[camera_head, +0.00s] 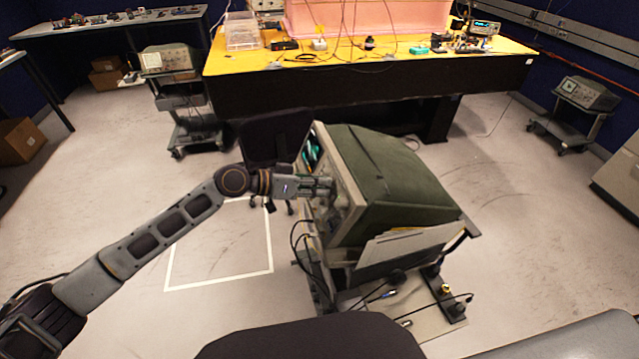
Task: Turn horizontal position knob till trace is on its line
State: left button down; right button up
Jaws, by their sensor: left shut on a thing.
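The oscilloscope (390,180) is a green-topped box with a pale front panel. It stands on a cart in the middle of the view, its front turned to the left. Part of its screen (310,152) shows green-blue at the far end of the panel, too oblique to read the trace or its line. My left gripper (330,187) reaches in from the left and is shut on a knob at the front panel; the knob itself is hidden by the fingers. My right gripper is not in view.
Cables (305,250) hang below the panel, and the cart's lower shelf (430,318) holds more leads. A yellow-topped bench (235,88) stands behind. Another cart with an instrument (168,58) is at back left. The floor to the left, with a white taped outline (222,281), is clear.

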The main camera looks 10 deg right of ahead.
pick_arm(q)
jog(key=c, duration=1.8)
grip_release()
jog(key=shift+a, duration=0.1)
jog(key=shift+o, duration=0.2)
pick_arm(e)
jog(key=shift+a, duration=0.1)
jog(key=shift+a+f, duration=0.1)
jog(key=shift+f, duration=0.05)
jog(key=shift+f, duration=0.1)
